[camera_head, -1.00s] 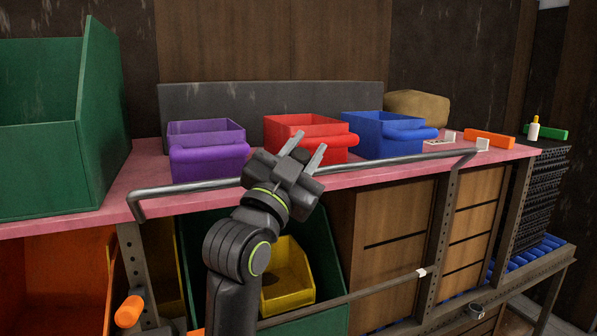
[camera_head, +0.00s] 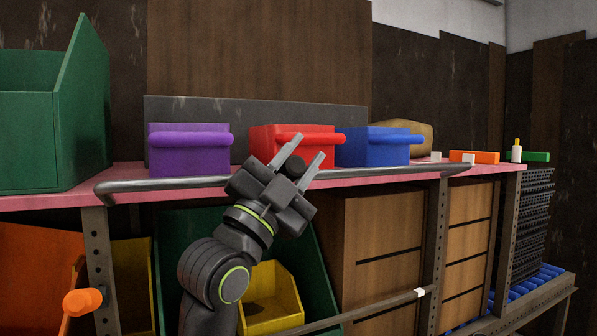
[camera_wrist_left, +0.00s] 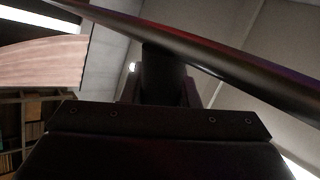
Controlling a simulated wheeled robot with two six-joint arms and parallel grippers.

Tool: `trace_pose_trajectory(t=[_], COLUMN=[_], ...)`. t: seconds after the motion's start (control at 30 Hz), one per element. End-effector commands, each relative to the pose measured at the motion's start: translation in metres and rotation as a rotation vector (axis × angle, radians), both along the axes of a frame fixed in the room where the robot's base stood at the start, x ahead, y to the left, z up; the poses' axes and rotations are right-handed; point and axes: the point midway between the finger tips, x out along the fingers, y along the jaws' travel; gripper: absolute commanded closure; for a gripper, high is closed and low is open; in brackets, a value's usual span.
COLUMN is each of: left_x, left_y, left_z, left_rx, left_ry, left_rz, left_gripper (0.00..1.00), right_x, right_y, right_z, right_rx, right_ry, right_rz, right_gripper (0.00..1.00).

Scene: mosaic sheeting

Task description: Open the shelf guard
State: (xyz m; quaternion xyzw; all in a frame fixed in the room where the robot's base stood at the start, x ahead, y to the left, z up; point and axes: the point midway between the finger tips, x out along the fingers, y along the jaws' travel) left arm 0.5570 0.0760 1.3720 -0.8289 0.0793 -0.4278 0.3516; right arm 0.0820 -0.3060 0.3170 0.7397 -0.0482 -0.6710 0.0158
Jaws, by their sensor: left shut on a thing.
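The shelf guard (camera_head: 180,183) is a long grey metal bar along the front edge of the pink shelf top (camera_head: 60,200), with bent ends near the posts. My left gripper (camera_head: 301,155) is at the middle of the bar, its two pale fingers pointing up and to the right. It is shut on the bar, though the hand hides the exact contact. In the left wrist view the dark bar (camera_wrist_left: 230,62) crosses the top of the picture, close to the hand. My right gripper is out of view.
Purple (camera_head: 188,158), red (camera_head: 275,145) and blue (camera_head: 375,152) bins stand on the shelf behind the bar. A green bin (camera_head: 40,140) stands at left. Below are a yellow bin (camera_head: 270,310), wooden crates (camera_head: 385,230) and a lower rail (camera_head: 385,305).

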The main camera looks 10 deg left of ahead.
Motion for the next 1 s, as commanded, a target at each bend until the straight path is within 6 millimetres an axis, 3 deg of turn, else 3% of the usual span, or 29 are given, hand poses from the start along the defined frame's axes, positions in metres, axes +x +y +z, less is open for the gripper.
trace_pose_trajectory(t=[0.27, 0.57, 0.6, 0.73, 0.77, 1.0], left_x=[-0.001, -0.001, -0.001, -0.001, -0.001, -0.001], left_y=[-0.001, -0.001, -0.001, 0.0, -0.001, -0.001], left_z=[-0.002, -0.001, -0.001, -0.002, -0.002, -0.002], left_rx=[0.014, 0.015, 0.015, 0.014, 0.013, 0.013], left_ry=[-0.02, -0.019, -0.019, -0.018, -0.017, -0.016], left_rz=[0.004, 0.004, 0.004, 0.004, 0.003, 0.002], left_gripper=[1.0, 1.0, 0.71, 0.54, 0.5, 0.5], right_x=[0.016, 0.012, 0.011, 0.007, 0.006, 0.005], right_y=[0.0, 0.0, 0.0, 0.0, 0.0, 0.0], right_z=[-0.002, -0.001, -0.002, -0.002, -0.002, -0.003], right_rx=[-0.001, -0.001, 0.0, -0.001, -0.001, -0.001], right_ry=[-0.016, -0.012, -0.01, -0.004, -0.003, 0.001], right_rz=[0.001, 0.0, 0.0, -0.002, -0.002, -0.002], right_gripper=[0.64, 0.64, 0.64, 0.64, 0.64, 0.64])
